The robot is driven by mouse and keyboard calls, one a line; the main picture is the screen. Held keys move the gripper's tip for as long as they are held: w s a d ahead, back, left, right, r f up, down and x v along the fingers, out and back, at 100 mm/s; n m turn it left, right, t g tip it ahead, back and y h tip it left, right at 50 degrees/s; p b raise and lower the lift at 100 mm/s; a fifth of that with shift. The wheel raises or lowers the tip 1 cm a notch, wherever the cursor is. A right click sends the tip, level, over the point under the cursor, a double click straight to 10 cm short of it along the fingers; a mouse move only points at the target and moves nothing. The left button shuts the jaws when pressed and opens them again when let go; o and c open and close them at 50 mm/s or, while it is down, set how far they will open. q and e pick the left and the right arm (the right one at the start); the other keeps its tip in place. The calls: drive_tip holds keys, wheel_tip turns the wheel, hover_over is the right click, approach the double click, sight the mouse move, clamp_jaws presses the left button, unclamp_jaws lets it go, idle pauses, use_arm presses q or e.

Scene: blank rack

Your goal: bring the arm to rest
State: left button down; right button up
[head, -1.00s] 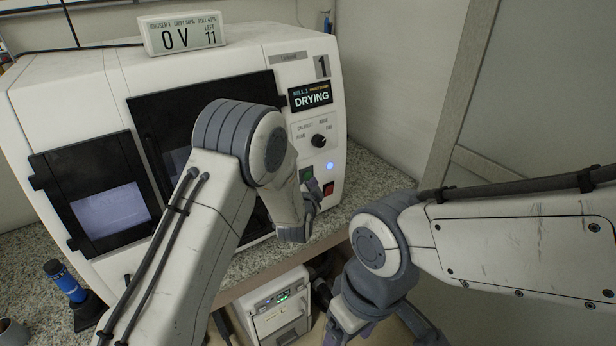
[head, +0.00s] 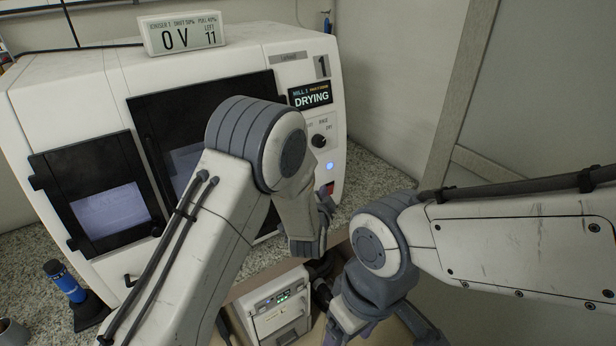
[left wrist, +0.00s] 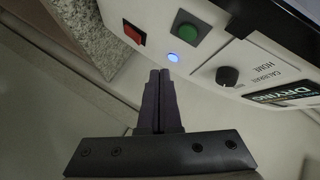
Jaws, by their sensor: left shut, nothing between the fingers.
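My left arm (head: 215,215) reaches across the front of a white machine (head: 235,60). My left gripper (head: 326,205) is partly hidden behind its own wrist in the head view, near the machine's lower right front. In the left wrist view my left gripper (left wrist: 160,74) has its dark fingers together, empty, just short of the control panel. A blue light (left wrist: 173,57), a green button (left wrist: 187,32) and a red button (left wrist: 134,32) are beyond the tips. My right arm (head: 515,245) comes in from the right; its gripper is low, mostly hidden and cut off.
The machine's display (head: 310,96) reads DRYING. A dial (head: 319,141) sits below it. A small meter (head: 182,34) stands on top. A smaller white unit (head: 278,308) is below the counter. A blue-and-black tool (head: 67,285) stands left on the speckled counter (head: 375,185).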

use_arm(q)
drive_tip(key=s+d+r+n+g+h, duration=0.1)
drive_tip(key=s+r+g, duration=0.15)
drive_tip(key=s, duration=0.35)
drive_tip(key=s+d+r+n+g, duration=0.1)
drive_tip(key=s+d+g, duration=0.15)
drive_tip(key=s, duration=0.35)
drive_tip(key=s+d+r+n+g+h, duration=0.1)
drive_tip(key=s+g, duration=0.2)
drive_tip(key=s, duration=0.3)
drive_tip(key=s+a+r+n+g+y, duration=0.1)
drive_tip(key=s+a+g, duration=0.2)
drive_tip(key=s, duration=0.8)
drive_tip(key=s+a+r+n+g+y, duration=0.1)
drive_tip(key=s+a+g+y, duration=0.1)
drive_tip(key=s+a, duration=0.5)
drive_tip(key=s+g, duration=0.1)
drive_tip(key=s, duration=0.3)
drive_tip(key=shift+s+a+r+n+g, duration=0.3)
drive_tip(key=shift+a+r+n+g, duration=0.05)
drive_tip(key=shift+a+n+g, duration=0.05)
